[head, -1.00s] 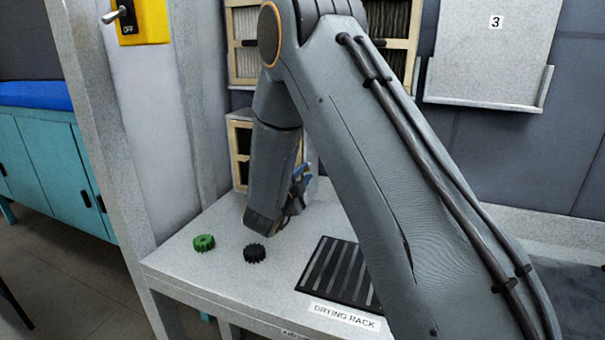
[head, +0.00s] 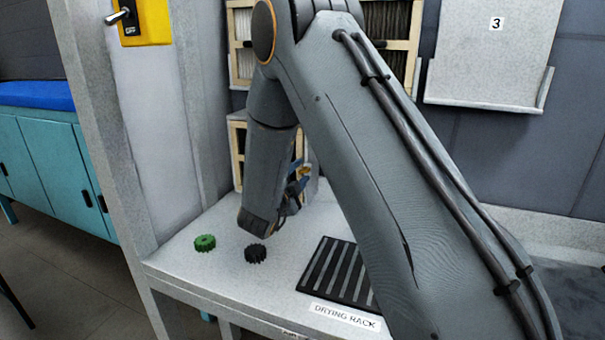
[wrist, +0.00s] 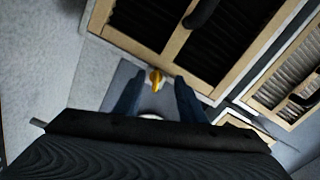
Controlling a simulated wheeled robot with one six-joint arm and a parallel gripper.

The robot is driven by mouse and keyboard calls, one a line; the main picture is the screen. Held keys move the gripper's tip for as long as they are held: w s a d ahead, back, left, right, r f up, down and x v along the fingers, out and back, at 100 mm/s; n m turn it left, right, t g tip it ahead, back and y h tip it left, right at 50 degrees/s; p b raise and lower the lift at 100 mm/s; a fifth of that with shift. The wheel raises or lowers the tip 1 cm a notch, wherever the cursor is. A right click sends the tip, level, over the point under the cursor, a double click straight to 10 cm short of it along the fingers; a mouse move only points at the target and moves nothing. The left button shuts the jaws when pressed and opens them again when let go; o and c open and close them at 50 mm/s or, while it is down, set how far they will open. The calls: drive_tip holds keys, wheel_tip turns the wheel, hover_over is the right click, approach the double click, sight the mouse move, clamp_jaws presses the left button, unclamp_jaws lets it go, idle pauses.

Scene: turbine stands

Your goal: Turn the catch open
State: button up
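The catch (wrist: 154,78) is a small orange-yellow piece at the lower edge of a wood-framed panel in the wrist view. My gripper (wrist: 156,92) has two blue fingers, spread apart with the catch between and just beyond their tips. I see no clear contact. In the head view, my gripper (head: 299,186) is near the back of the bench, partly hidden by my arm. A small yellowish bit shows beside it there, too small to tell apart. The wood-framed panel (wrist: 135,40) with dark fill stands behind the gripper.
A green gear (head: 205,243) and a black gear (head: 255,253) lie on the bench (head: 190,265). A slotted drying rack (head: 335,272) is to their right. More framed panels (head: 243,65) hang behind. A yellow switch box (head: 145,22) is at upper left.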

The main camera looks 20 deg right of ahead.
sight(304, 172)
drive_tip(key=shift+s+a+f, duration=0.1)
drive_tip(key=shift+s+a, duration=0.05)
drive_tip(key=shift+s, duration=0.45)
drive_tip(key=shift+v, duration=1.2)
drive_tip(key=shift+f, duration=0.1)
